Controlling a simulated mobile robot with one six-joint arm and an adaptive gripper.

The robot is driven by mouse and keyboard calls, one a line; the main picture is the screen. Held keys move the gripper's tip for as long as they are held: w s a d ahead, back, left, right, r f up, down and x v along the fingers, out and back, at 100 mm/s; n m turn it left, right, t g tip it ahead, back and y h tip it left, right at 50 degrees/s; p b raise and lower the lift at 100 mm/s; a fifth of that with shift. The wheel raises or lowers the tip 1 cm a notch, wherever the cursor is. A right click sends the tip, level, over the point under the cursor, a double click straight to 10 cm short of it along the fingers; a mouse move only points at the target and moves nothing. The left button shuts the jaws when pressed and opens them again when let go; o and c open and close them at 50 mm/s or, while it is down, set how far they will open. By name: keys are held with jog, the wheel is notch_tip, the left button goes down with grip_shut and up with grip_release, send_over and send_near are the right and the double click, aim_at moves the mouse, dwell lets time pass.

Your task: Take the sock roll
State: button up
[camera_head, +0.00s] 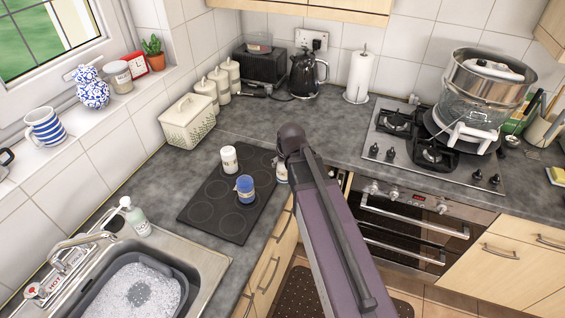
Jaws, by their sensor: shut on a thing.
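I cannot make out a sock roll for certain. A small blue cylinder with a pale band (245,189) stands on a black tray with round hollows (213,206). A white cylinder with a dark top (229,159) stands behind it on the same tray. A pale object (281,172) shows in part at the tray's right side, mostly hidden by my arm. My purple and dark arm rises from the bottom to the centre. My gripper does not show; its fingers and anything in them are hidden behind the arm.
A sink with a grey basin of suds (140,290) is at lower left, with a soap bottle (135,217) beside it. A cream bin (187,122), kettle (305,74) and paper roll (359,77) stand behind. A steamer (482,90) sits on the hob at right.

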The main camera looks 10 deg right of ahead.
jog(key=shift+r, duration=0.1)
notch_tip(320, 180, up, 8)
jog(key=p, duration=0.7)
jog(key=shift+f+p, duration=0.25)
jog(key=shift+p, duration=0.1)
jog(key=shift+f, duration=0.1)
